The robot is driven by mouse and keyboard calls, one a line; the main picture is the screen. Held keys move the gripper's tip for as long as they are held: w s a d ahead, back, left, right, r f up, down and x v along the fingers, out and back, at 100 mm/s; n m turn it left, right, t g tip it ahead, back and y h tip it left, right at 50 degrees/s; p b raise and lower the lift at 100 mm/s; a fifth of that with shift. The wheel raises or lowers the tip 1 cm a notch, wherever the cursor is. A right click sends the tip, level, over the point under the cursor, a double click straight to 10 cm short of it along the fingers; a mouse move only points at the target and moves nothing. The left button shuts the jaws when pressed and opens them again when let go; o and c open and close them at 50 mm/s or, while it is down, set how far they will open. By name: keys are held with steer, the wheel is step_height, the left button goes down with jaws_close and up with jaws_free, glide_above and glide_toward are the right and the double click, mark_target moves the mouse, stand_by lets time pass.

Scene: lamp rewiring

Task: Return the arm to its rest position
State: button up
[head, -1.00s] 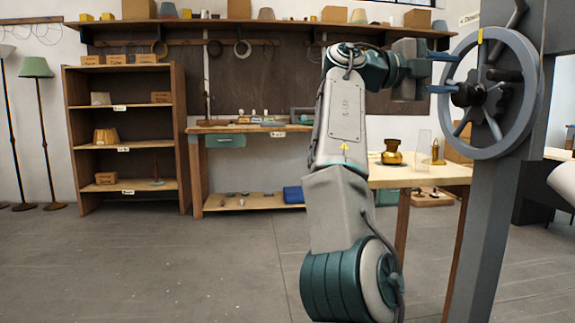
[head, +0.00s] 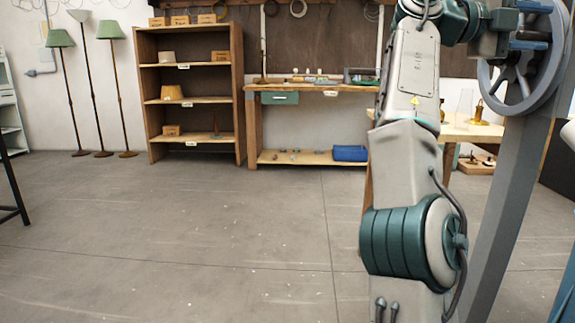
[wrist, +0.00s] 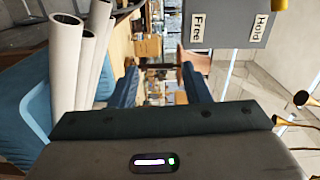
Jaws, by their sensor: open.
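My gripper (head: 540,26) is at the upper right of the head view, in front of the grey handwheel (head: 567,62). Its two blue fingers are apart, and nothing shows between them. In the wrist view my gripper (wrist: 162,88) also shows two spread blue fingers with an empty gap. My arm stands upright in the right half of the head view, bent at the top toward the wheel. Whether the fingers touch the wheel cannot be told.
A grey post (head: 512,205) slants below the wheel. A grey plate (wrist: 228,22) labelled Free and Hold and pale tubes (wrist: 62,75) are close in the wrist view. A shelf (head: 236,90), workbench (head: 255,125) and lamps (head: 83,35) stand behind. The floor (head: 190,230) at left is clear.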

steer(key=d+f+n+t+y+p, duration=0.3)
steer(key=d+n+y+p, duration=0.2)
steer(key=d+n+p, duration=0.3)
steer(key=a+f+n+t+y+p, duration=0.3)
steer(key=a+f+n+y+p, duration=0.25)
steer(key=n+p, duration=0.35)
steer(key=s+a+f+n+y+p, duration=0.1)
steer(key=s+a+n+y+p, duration=0.15)
steer(key=a+n+p, duration=0.65)
steer(key=s+a+f+n+y+p, duration=0.25)
steer(key=a+p, duration=0.25)
steer(key=a, duration=0.8)
steer(key=s+a+f+n+y+p, duration=0.2)
steer(key=s+a+n+p, duration=0.5)
steer(key=s+a, duration=0.4)
steer(key=shift+f+n+g+p, duration=0.3)
steer(key=shift+f+n, duration=0.35)
steer(key=shift+c, duration=0.6)
steer(key=shift+d, duration=0.1)
